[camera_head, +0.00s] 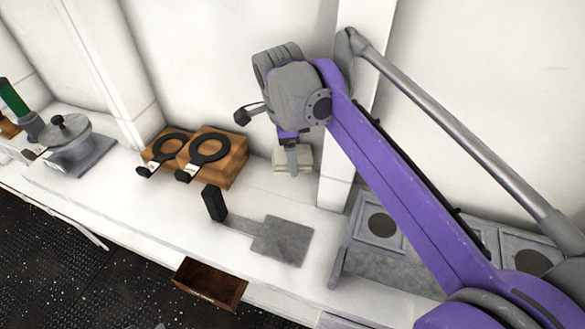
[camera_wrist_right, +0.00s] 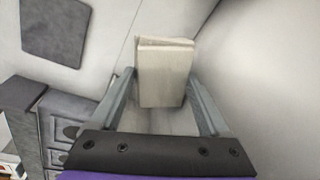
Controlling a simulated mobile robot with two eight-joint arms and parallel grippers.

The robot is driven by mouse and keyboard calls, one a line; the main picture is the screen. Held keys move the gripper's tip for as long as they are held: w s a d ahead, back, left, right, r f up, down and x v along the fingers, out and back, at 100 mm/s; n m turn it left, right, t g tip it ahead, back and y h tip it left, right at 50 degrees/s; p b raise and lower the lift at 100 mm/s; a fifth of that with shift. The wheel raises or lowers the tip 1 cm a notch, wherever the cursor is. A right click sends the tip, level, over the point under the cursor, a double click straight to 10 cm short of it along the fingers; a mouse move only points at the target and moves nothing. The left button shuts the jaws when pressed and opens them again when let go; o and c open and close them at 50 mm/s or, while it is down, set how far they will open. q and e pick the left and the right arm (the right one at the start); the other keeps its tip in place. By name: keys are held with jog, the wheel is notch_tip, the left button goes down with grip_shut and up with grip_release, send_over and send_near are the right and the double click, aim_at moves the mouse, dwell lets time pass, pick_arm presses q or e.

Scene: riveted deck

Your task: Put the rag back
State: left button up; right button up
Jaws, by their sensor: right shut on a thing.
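The rag is a pale cream folded block. It shows under my right gripper in the head view (camera_head: 306,158), against the back wall, and between the fingers in the right wrist view (camera_wrist_right: 163,78). My right gripper (camera_head: 291,166) points down and is shut on the rag; its two grey fingers (camera_wrist_right: 160,95) lie along the rag's sides in the wrist view. Part of the rag is hidden behind the fingers in the head view. I cannot tell whether it touches the counter. My left gripper is not in view.
A wooden block with two black rings (camera_head: 226,176) stands left of the rag. A flat grey plate with a black handle (camera_head: 284,240) lies on the white counter in front. An open brown drawer (camera_head: 210,284) juts out at the front edge. A grey burner unit (camera_head: 374,240) stands right.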

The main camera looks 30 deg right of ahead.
aim_at(292, 182)
jog(key=f, duration=0.2)
jog(key=shift+s+a+f, duration=0.15)
jog(key=shift+s+f, duration=0.05)
jog(key=shift+f, duration=0.2)
notch_tip(292, 182, down, 2)
jog(key=shift+f, duration=0.25)
jog(key=shift+w+d+f, duration=0.2)
jog(key=shift+f, duration=0.2)
jog(key=o, duration=1)
jog(key=shift+f, duration=0.15)
jog(key=shift+o, duration=0.2)
jog(key=shift+r, duration=0.25)
jog(key=r, duration=0.4)
jog(key=a+r, duration=0.1)
jog(key=r, duration=0.2)
jog(key=r+p, duration=0.1)
jog(key=r, duration=0.3)
jog(key=shift+s+a+r, duration=0.35)
jog(key=shift+s+a, duration=0.05)
